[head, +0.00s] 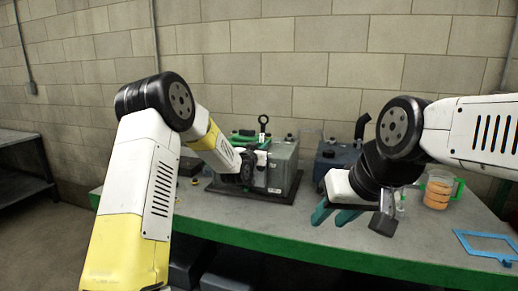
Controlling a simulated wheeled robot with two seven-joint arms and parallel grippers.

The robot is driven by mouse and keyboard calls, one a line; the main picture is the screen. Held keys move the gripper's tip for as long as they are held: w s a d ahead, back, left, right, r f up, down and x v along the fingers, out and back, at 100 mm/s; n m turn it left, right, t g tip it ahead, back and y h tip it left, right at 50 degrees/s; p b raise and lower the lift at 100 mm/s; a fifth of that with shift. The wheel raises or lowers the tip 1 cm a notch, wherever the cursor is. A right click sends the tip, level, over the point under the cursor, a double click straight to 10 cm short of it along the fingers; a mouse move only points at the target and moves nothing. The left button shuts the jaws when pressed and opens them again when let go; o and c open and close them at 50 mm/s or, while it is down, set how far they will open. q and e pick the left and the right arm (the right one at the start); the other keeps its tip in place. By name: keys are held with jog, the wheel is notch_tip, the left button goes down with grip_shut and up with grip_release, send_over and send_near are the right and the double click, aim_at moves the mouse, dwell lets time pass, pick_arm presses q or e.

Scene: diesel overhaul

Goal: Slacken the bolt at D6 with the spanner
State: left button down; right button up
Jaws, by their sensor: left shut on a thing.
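The grey engine block (284,170) stands on a dark tray on the bench. My left gripper (254,163) is at the block's left front side, its fingers largely hidden by its own arm and wrist. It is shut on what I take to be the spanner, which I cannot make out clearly. A dark upright piece with a ring top (263,120) rises just above this gripper; I cannot tell whether it belongs to the spanner or the engine. The bolt at D6 cannot be picked out.
The grey bench (285,222) has a green front edge. A dark blue machine (338,155) stands behind my right gripper. A clear jar with orange contents (438,192) and a blue frame (487,245) lie to the right. A dark shelf (22,165) stands at far left.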

pick_arm(q)
jog(key=a+n, duration=0.2)
jog(key=shift+w+a+n, duration=0.1)
jog(key=shift+w+n, duration=0.2)
jog(key=n, duration=0.1)
jog(key=a, duration=0.1)
jog(key=a+n, duration=0.1)
jog(key=shift+w+f+n, duration=0.3)
jog(key=shift+w+f, duration=0.05)
